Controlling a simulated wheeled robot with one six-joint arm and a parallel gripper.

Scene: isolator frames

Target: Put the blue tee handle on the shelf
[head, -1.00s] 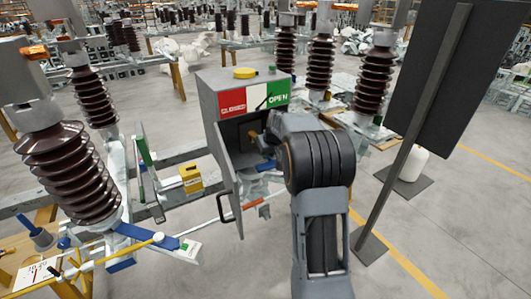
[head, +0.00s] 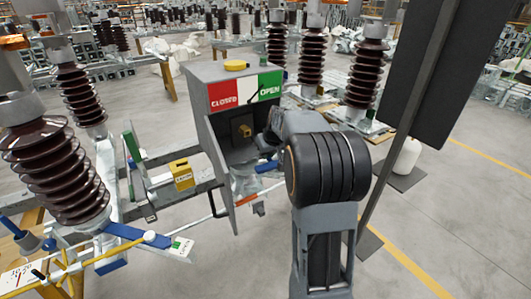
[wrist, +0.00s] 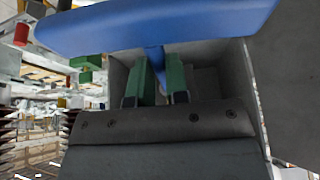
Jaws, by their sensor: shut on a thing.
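The blue tee handle fills the top of the wrist view, its wide crossbar (wrist: 155,27) lying across in front of the jaws. Its narrow stem sits between the two green finger pads, and my gripper (wrist: 160,80) is shut on it. In the head view a small blue part of the handle (head: 266,167) shows at the box opening, left of my arm; the arm hides most of my gripper. The grey box (head: 203,92) has a red CLOSED and green OPEN label and a brass square shaft (head: 244,131) inside, apart from the handle. I cannot pick out the shelf.
The open box door (head: 212,165) hangs at the left of the opening. Brown ribbed insulators (head: 55,165) stand left and behind. A yellow block (head: 181,175) sits on the frame at left. A dark panel on a pole (head: 395,160) stands close right. Floor is clear at lower right.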

